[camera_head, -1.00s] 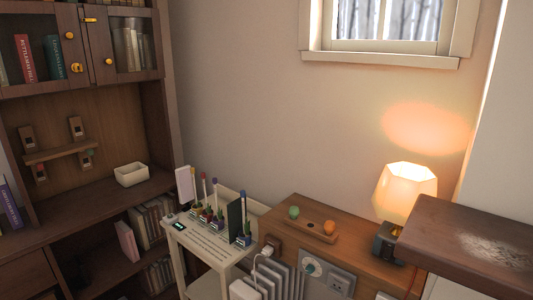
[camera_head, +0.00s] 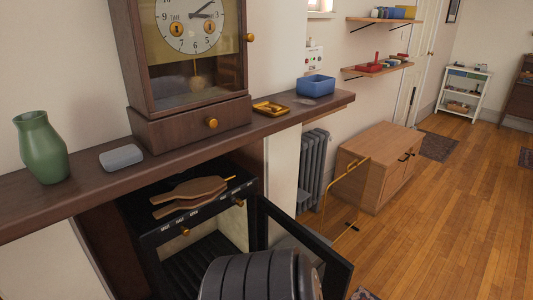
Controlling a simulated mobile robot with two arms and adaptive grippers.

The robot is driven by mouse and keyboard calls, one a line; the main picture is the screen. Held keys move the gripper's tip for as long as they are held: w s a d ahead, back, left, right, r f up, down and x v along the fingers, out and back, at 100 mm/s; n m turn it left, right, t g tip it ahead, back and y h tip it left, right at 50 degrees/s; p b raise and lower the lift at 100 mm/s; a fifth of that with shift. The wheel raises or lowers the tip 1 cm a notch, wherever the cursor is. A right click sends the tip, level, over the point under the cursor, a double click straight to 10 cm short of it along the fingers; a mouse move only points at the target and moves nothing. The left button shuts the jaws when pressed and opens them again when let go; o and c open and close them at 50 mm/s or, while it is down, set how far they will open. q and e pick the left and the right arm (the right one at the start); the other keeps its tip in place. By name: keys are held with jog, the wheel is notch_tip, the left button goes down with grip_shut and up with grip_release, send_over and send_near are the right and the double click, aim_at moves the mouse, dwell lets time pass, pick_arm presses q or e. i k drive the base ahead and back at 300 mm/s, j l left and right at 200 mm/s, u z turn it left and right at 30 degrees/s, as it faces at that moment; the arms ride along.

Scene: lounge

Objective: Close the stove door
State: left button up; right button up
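The black stove (camera_head: 165,238) stands under the mantel shelf in the head view. Its opening shows dark slats and a pale inner wall. The stove door (camera_head: 335,268), a dark frame around a pane, stands open, swung out to the right of the opening. A dark ribbed rounded form (camera_head: 250,278) at the bottom edge hides part of the opening and door; I cannot tell what it is. Neither of my grippers can be made out in this view.
Wooden bellows (camera_head: 190,195) lie on the stove top. The mantel shelf (camera_head: 75,192) holds a green vase (camera_head: 40,147), a clock (camera_head: 190,65) and a blue box (camera_head: 315,86). A radiator (camera_head: 312,165) and wooden cabinet (camera_head: 375,170) stand beyond.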

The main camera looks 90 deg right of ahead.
aim_at(339, 271)
jog(key=k+l+z, duration=0.15)
jog(key=l, duration=0.25)
jog(key=k+l+z, duration=0.15)
jog(key=l, duration=0.25)
jog(key=k+l+z, duration=0.1)
jog(key=k+l, duration=0.15)
jog(key=l, duration=0.15)
jog(key=k+l+z, duration=0.15)
jog(key=l, duration=0.3)
jog(key=k+l+z, duration=0.15)
jog(key=l, duration=0.3)
jog(key=k+l+z, duration=0.15)
jog(key=l, duration=0.35)
jog(key=i+j, duration=0.05)
